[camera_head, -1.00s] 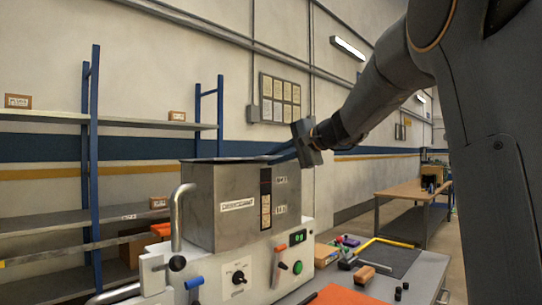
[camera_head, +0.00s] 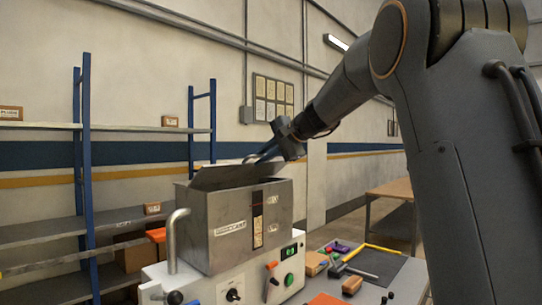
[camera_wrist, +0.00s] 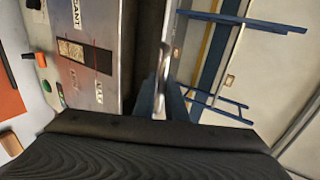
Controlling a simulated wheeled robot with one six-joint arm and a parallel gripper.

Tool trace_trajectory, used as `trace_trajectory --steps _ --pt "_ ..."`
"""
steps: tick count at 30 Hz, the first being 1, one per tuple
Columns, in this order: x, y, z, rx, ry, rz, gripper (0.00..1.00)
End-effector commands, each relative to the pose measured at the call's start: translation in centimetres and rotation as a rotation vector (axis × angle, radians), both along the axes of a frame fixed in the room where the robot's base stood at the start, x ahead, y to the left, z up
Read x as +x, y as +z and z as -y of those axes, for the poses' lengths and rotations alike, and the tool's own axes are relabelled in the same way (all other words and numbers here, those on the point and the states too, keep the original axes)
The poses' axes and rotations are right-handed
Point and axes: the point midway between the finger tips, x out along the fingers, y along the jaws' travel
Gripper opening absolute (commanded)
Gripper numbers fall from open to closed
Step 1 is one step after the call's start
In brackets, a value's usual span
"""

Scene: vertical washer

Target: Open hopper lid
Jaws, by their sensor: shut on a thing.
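The hopper (camera_head: 232,232) is a grey metal box on a white machine. Its hopper lid (camera_head: 240,175) is a thin grey plate, tilted up with a gap at the front left above the box. My gripper (camera_head: 264,155) is at the lid's upper right edge, its blue fingers shut on it. In the wrist view, my gripper (camera_wrist: 160,98) has the lid's edge (camera_wrist: 166,45) between its fingers, and the hopper's labelled face (camera_wrist: 95,45) is on the left. The exact grip point is partly hidden in the head view.
The white machine base (camera_head: 205,285) carries knobs and a curved metal pipe (camera_head: 172,240). A bench with tools (camera_head: 365,262) is at the right. Blue-post shelves (camera_head: 84,150) stand behind on the left.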

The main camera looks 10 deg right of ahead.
Motion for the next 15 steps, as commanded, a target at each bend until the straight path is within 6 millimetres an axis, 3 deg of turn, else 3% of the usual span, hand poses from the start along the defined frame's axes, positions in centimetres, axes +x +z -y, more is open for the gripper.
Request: trace_trajectory --steps 1,6,15 --pt "0.3 1.0 -0.5 0.001 0.003 0.008 0.0" --pt "1.2 2.4 -1.8 0.0 0.01 0.011 0.0" --pt "2.7 3.9 -3.0 0.002 0.01 0.01 0.0"
